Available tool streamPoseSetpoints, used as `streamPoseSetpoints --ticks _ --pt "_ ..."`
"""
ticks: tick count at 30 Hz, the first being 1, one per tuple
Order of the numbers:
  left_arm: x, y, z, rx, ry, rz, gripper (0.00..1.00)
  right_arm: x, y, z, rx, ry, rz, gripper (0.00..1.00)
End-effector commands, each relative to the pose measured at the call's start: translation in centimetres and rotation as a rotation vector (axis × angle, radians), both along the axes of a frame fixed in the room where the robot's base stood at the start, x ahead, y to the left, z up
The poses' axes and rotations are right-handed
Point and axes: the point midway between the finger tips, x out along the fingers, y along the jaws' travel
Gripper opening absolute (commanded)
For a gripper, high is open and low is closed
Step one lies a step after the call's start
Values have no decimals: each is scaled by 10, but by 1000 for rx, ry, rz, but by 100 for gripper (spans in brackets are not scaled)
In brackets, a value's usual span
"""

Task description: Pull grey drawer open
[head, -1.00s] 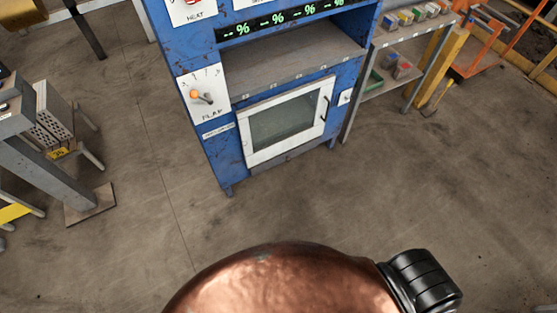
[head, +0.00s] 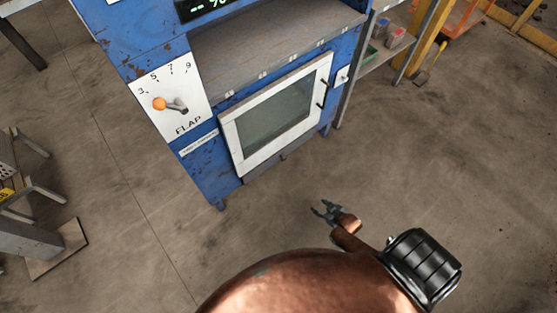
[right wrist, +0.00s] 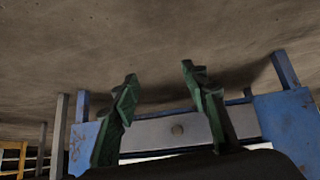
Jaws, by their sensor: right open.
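The grey drawer (head: 290,155) is a narrow strip low on the blue cabinet, under the white-framed door, and looks shut. In the right wrist view, which appears upside down, its grey front (right wrist: 152,133) carries a small round knob (right wrist: 177,129). My right gripper (head: 320,207) is open and empty over the floor, in front of the cabinet and apart from the drawer. In the right wrist view its two green fingers (right wrist: 159,72) are spread, and the knob shows between them. My left gripper is out of view.
The blue cabinet (head: 205,170) has a white-framed glass door (head: 275,112) with a dark handle above the drawer, and a flap lever (head: 170,104) at left. A shelf stands to the right. The floor (head: 430,160) before the cabinet is clear.

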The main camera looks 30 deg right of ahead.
Motion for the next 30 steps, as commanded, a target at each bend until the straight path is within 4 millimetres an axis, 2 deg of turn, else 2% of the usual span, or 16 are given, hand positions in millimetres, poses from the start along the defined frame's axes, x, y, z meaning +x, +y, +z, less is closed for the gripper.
streamPoseSetpoints --ticks 1,3,6,9,12,16,20,26,30 --pt "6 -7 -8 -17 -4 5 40 30 -5 -14 5 -49 5 41" --pt "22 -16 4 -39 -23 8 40 75 -9 -7 18 -133 10 41" --pt "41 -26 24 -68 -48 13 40 130 -11 6 39 -242 20 41" --pt "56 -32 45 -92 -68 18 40 174 -10 21 60 -333 32 41" --pt "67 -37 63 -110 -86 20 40 205 -7 34 78 -399 42 41" --pt "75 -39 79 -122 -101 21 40 227 -4 48 93 -451 50 41" --pt "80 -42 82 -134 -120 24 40 238 -3 53 97 -469 53 41" --pt "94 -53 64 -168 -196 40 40 258 -1 42 97 -467 53 41" --pt "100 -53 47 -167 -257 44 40 275 0 34 97 -465 53 41"
